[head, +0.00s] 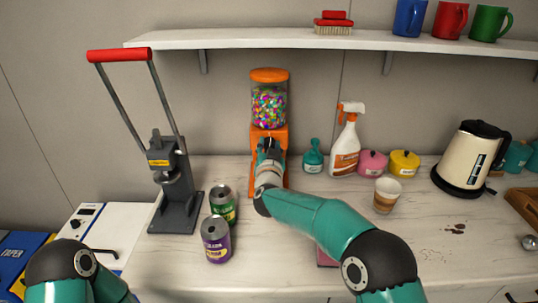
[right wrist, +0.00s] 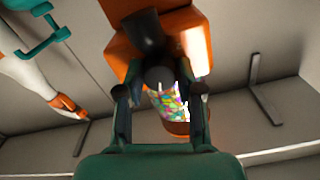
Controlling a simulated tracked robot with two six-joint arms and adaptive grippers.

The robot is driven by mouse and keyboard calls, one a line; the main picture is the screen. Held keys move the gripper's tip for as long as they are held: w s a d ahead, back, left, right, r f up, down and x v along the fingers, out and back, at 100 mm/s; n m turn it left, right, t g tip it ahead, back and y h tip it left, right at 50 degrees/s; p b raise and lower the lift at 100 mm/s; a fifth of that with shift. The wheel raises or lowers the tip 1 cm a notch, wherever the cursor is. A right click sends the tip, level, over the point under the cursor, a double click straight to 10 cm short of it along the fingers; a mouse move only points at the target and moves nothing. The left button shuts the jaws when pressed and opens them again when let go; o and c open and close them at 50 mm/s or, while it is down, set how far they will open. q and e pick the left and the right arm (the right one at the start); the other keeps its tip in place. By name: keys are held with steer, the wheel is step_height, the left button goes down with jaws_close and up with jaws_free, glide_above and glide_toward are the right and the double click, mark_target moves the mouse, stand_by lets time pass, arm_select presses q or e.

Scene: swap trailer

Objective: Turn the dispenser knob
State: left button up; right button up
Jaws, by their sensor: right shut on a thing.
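The orange candy dispenser (head: 269,95) stands upright on the counter against the wall, with a clear globe of colourful candies and an orange lid. My right gripper (head: 268,148) is at the front of its orange body and hides the knob in the head view. In the right wrist view the dark knob (right wrist: 160,75) sits between the two fingers of my right gripper (right wrist: 160,95), which is shut on it. The dispenser's orange body (right wrist: 192,38) shows behind, with the globe (right wrist: 168,103) below. Of my left arm only a link shows at the lower left; its gripper is out of view.
A grey press (head: 170,190) with a red handle stands left. A green can (head: 222,205) and a purple can (head: 215,240) stand near my right forearm. A shelf (head: 240,38) runs above.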

steer(key=shift+f+m+b, duration=0.1)
steer(key=shift+m+b, duration=1.4)
steer(key=shift+m, duration=0.4)
steer(key=shift+d, duration=0.1)
steer(key=o, duration=1.1)
steer(key=shift+o, duration=0.2)
steer(key=s, duration=1.2)
